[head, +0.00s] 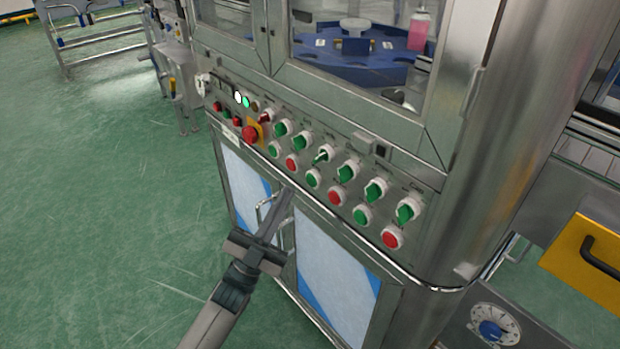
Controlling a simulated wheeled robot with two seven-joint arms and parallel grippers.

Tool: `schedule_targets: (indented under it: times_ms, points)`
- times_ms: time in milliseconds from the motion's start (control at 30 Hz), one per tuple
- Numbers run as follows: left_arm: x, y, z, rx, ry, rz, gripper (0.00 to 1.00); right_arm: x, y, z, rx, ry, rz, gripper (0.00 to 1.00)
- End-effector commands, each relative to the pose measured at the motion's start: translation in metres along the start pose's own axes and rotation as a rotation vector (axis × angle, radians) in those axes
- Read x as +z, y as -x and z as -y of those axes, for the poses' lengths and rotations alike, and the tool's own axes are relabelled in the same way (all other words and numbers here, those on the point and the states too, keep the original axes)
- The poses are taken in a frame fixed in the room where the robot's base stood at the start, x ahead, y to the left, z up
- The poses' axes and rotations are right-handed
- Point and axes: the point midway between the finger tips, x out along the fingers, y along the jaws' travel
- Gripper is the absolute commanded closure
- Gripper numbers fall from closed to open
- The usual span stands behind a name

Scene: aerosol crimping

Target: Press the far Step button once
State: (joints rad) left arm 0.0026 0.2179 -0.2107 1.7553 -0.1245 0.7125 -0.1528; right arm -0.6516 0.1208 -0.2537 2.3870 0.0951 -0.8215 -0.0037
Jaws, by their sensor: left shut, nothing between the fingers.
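A steel control panel (425,232) slants along the front of the machine. Its lower row alternates green and red push buttons, from a green one (274,149) at the far left end to a red one (392,237) at the near right end. The labels are too small to read, so I cannot tell which button is the far Step button. My left gripper (287,197) is shut and empty. In the picture its tip lies just below the lower button row, over the cabinet doors, apart from the buttons. My right gripper is out of view.
Green rotary switches (347,171) line the upper row. A red emergency stop (251,133) on yellow sits at the panel's left part. Cabinet doors (338,275) with handles are below. A yellow drawer front (585,262) is at right. Green floor (110,200) is clear at left.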

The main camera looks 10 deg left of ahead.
Motion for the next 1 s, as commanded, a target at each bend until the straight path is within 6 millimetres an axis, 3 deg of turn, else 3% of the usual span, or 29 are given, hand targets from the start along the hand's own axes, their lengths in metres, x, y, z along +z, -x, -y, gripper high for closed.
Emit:
schedule_targets:
  times_ms: [300,1000]
  points:
    - [-0.011,0.015,0.011,-0.001,0.001,0.001,1.0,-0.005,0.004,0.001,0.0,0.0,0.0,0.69]
    - [-0.011,0.016,0.012,0.0,0.0,0.001,1.0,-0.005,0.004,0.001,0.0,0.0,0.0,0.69]
